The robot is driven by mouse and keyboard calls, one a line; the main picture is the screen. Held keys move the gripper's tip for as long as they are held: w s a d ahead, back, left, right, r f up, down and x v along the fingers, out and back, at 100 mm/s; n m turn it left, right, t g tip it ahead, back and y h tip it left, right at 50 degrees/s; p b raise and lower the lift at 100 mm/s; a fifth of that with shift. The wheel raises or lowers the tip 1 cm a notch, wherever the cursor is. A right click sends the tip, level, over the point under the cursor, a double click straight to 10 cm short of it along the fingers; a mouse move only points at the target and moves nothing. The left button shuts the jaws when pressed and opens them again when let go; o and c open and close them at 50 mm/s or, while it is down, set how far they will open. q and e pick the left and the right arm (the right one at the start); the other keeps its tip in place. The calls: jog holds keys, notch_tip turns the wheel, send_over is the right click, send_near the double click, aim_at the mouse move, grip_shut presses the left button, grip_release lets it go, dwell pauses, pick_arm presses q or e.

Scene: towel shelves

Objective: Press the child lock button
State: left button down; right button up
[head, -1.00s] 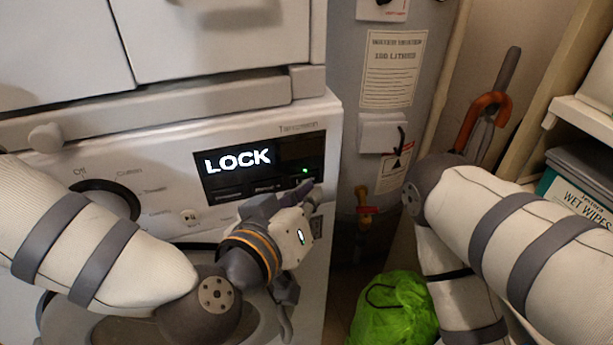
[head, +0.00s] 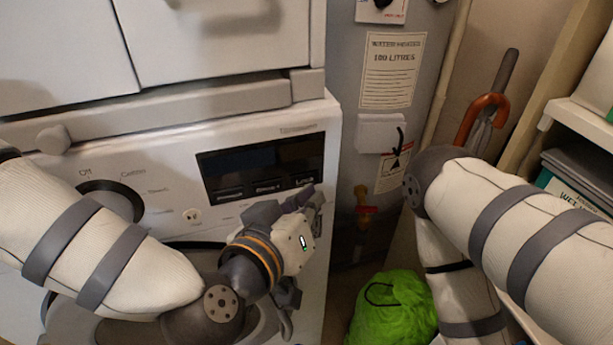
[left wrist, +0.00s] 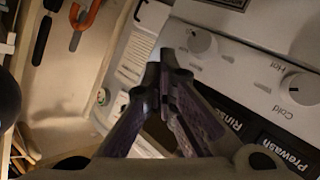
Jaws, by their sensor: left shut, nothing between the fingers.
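The washing machine's front panel (head: 240,135) shows in the head view, with a dark display (head: 250,158) that is blank. Below the display is a row of labelled buttons, with the Lock button (head: 304,181) at the right end. My left gripper (head: 312,192) is shut and empty, with its fingertips just below and beside the Lock button. I cannot tell whether they touch the panel. In the left wrist view the shut fingers (left wrist: 165,62) cover part of the panel, beside the Rinse+ button (left wrist: 232,120) and the Prewash button (left wrist: 290,153). The Lock button is not visible there. My right gripper is out of view.
A programme dial (head: 108,197) is on the panel's left, partly behind my left arm. A grey water heater (head: 385,120) stands right of the machine. A green bag (head: 392,312) lies on the floor. An umbrella (head: 485,115) and a shelf (head: 580,130) are at the right.

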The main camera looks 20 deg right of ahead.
pick_arm(q)
jog(key=s+p, duration=0.2)
jog(key=s, duration=0.4)
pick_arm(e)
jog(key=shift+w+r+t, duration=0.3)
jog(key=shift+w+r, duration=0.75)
pick_arm(q)
jog(key=shift+d, duration=0.1)
